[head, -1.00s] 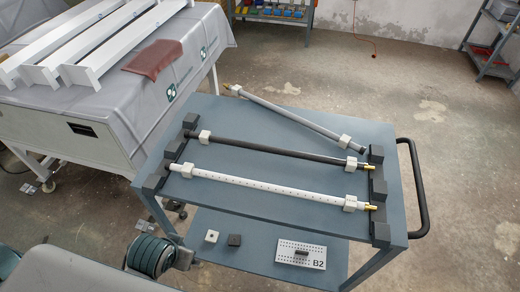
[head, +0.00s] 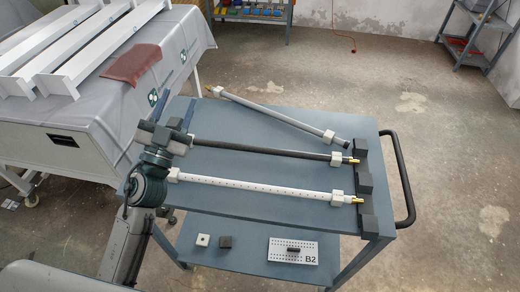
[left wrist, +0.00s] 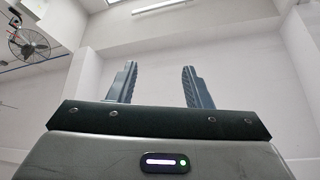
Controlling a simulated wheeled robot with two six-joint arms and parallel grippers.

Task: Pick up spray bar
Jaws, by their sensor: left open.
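A white spray bar (head: 265,187) with a row of small holes lies across the front of the cart top. A black bar (head: 255,149) lies behind it, and a grey bar (head: 270,114) lies slanted at the back. Each has pale blocks near its ends and a brass tip. My left gripper (head: 177,112) is raised over the cart's left end, fingers pointing up and away. It hides the left rack and the left ends of the two nearer bars. In the left wrist view its two fingers (left wrist: 158,85) stand apart with nothing between them.
A black handle (head: 400,180) is on the right. A B2 plate (head: 293,252) and two small blocks lie on the lower shelf. A covered table (head: 90,95) with white beams stands left.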

